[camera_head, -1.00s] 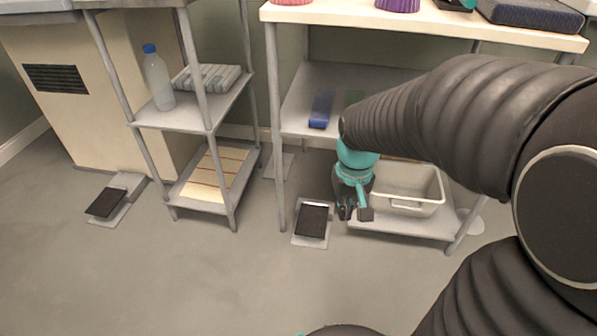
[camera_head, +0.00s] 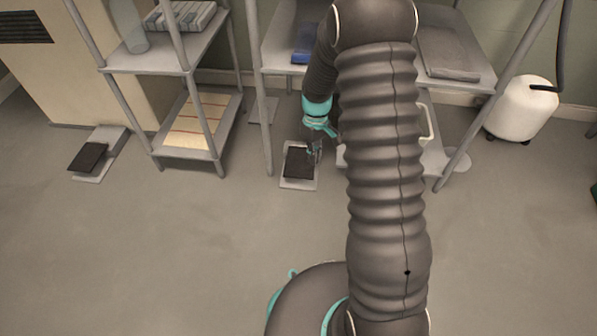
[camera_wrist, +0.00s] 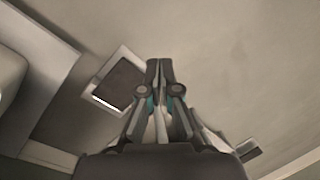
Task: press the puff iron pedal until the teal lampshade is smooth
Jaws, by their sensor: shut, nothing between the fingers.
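A floor pedal with a dark pad on a pale plate (camera_head: 299,162) lies at the front of the middle shelf unit. It also shows in the wrist view (camera_wrist: 120,84), left of my fingers. My gripper (camera_head: 314,150) is shut and empty, pointing down at the pedal's right edge. In the wrist view my fingertips (camera_wrist: 159,64) are together beside the pad; I cannot tell whether they touch it. A second dark pedal (camera_head: 88,157) lies on the floor at the far left. The teal lampshade and the puff iron are out of view.
The left shelf unit (camera_head: 150,62) and the middle shelf unit (camera_head: 275,52) have posts near the pedal. A white tank (camera_head: 522,108) stands at the right. My arm covers part of the middle shelf. The floor in front is clear.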

